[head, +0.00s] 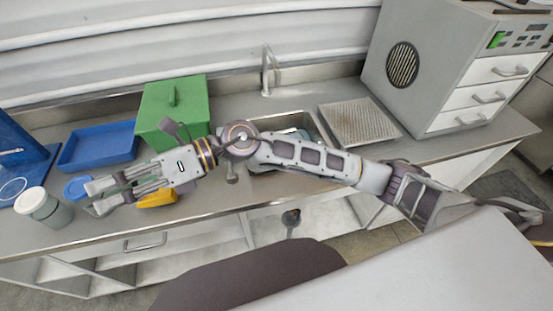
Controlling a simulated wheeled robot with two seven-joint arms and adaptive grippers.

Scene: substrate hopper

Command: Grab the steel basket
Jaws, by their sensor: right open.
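No thing is clearly recognisable as a steel basket. A flat perforated metal tray (360,122) lies on the counter right of the sink. The sink (312,127) is partly covered by my right arm, and something pale bluish inside it is too hidden to name. My right gripper (92,197) reaches across to the left end of the counter. It is open and appears empty, between a lidded jar (46,210) and a yellow object (156,199), near a blue round lid (77,186). My left gripper is not in view.
A green box (180,103) with a handle stands behind my right wrist. A blue tray (98,146) and a blue stand (20,150) are at the left. A grey machine with drawers (430,65) stands at the right. A faucet (267,70) rises behind the sink.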

